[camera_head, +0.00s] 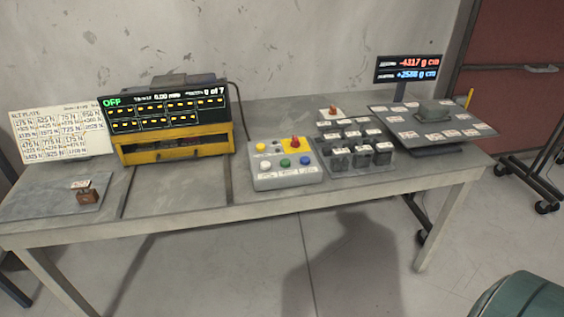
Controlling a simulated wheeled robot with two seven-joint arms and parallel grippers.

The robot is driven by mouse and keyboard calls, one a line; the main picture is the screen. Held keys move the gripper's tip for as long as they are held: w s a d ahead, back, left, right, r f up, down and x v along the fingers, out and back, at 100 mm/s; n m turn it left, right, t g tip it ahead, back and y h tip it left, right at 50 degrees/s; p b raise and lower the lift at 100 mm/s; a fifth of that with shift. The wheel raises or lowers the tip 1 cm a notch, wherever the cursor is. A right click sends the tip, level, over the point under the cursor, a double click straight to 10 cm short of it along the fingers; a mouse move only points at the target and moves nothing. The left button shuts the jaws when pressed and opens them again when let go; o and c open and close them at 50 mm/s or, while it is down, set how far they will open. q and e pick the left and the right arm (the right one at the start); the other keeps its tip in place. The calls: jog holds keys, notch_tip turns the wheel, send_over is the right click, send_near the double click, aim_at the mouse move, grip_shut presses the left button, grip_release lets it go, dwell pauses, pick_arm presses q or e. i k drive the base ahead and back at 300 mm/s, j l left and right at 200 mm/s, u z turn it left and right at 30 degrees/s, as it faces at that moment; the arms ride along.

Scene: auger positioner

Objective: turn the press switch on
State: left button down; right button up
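A yellow press unit (178,152) stands on the table at the left. Its black display (167,109) reads OFF in green. A grey control box (285,167) lies right of it, with white, green and blue buttons and a red knob (295,142) on a yellow plate. A small white box with a red-orange switch (332,112) sits behind and to the right. I cannot tell from the labels which of these is the press switch. Neither of my grippers is in view.
The grey table (250,210) has dark weights (361,156) in a rack, a scale platform (430,128) with a readout (407,69) at right, a label board (62,134) and a small brown block (87,196) at left. A green rounded object (525,297) stands on the floor.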

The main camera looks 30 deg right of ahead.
aim_at(295, 143)
jog(key=i+l, duration=0.1)
jog(key=l, duration=0.4)
jog(key=i+l, duration=0.1)
jog(key=l, duration=0.4)
jog(key=i+l, duration=0.1)
jog(key=l, duration=0.9)
jog(key=i+l, duration=0.15)
jog(key=l, duration=0.4)
